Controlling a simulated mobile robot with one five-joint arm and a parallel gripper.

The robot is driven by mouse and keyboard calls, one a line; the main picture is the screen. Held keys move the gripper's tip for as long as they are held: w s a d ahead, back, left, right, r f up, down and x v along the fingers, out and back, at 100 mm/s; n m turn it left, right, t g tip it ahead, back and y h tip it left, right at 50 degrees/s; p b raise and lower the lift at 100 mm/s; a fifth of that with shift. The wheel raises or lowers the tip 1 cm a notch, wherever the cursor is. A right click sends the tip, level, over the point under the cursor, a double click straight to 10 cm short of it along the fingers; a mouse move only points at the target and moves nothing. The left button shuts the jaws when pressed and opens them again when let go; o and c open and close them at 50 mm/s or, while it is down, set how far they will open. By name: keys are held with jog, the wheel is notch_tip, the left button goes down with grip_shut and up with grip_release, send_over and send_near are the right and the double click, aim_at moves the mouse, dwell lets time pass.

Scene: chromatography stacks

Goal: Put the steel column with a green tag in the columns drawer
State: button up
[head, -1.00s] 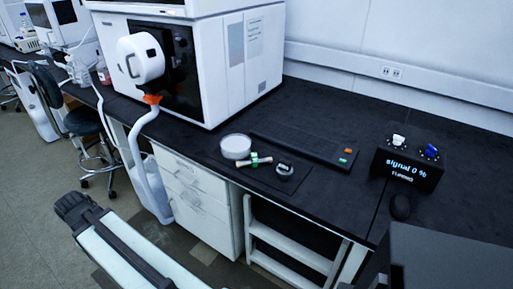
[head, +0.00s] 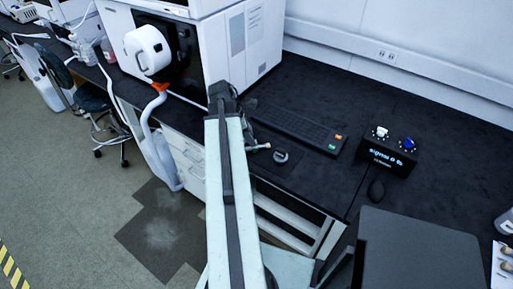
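The steel column (head: 259,147) lies on the dark mat on the bench, just right of my arm. Only part of it shows, with a pale end and a little green; my arm hides the rest. My gripper (head: 222,92) is the dark end of the raised arm, over the bench edge in front of the instrument. I cannot tell whether its fingers are open. White drawers (head: 188,153) sit under the bench to the left of my arm, and they look shut. No drawer label can be read.
A small dark round object (head: 281,157) lies right of the column. A keyboard (head: 291,124) is behind it. The white instrument (head: 245,50) stands behind my gripper. Floor at left is open.

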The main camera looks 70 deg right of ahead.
jog(key=b+x, duration=0.1)
jog(key=x, duration=0.1)
jog(key=b+x, duration=0.3)
jog(key=b, duration=0.1)
jog(key=shift+w+d+f, duration=0.1)
jog(key=shift+w+f, duration=0.15)
jog(key=shift+f, duration=0.25)
jog(key=shift+r, duration=0.15)
jog(key=shift+c, duration=0.4)
grip_shut()
